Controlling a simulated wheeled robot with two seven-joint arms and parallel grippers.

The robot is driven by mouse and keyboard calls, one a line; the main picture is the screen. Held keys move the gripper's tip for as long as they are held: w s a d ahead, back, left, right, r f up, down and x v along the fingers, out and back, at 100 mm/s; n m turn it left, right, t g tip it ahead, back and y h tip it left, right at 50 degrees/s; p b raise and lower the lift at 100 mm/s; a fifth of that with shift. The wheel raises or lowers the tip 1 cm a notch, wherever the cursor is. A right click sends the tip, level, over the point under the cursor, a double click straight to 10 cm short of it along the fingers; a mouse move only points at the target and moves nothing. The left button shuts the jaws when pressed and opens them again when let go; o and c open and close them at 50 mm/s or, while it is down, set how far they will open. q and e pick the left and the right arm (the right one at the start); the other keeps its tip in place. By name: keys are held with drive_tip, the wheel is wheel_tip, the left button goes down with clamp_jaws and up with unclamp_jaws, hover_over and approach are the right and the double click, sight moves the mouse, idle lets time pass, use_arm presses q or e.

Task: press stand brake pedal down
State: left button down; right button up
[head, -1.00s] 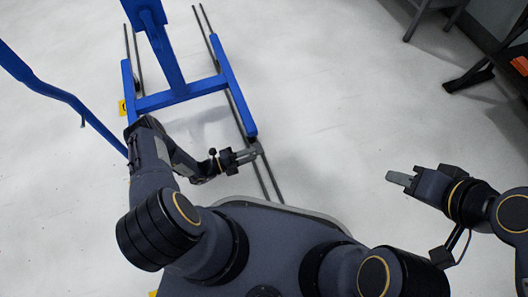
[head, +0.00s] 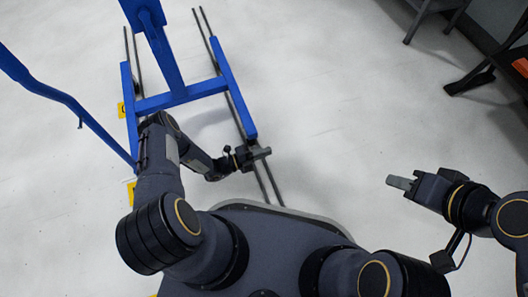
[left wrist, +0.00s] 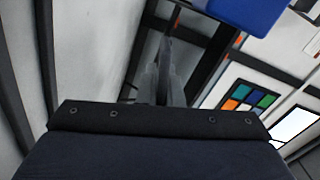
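The blue stand (head: 180,97) is at the upper left of the head view, with two side legs joined by a crossbar and an upright post. I cannot make out its brake pedal in either view. My left gripper (head: 264,153) is low, just beyond the front end of the stand's right leg, over the dark rails. Its grey fingers are close together and hold nothing I can see in the left wrist view (left wrist: 163,70). My right gripper (head: 398,182) is out over bare floor at the right, its fingers together and empty.
Thin dark rails (head: 264,180) run along the floor beside the stand. A separate blue bar (head: 60,95) slants down at the left. Dark furniture legs (head: 480,75) stand at the upper right. The middle floor is clear.

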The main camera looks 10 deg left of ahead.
use_arm(q)
drive_tip(key=shift+f, duration=0.1)
drive_tip(key=shift+f+m, duration=0.4)
drive_tip(key=shift+m, duration=0.6)
drive_tip(key=shift+f+m, duration=0.45)
drive_tip(key=shift+m, duration=0.55)
drive_tip(key=shift+f+m, duration=0.4)
drive_tip(key=shift+m, duration=0.6)
drive_tip(key=c, duration=1.6)
unclamp_jaws()
drive_tip(key=p+v, duration=0.1)
drive_tip(key=v, duration=0.7)
drive_tip(key=shift+d, duration=0.1)
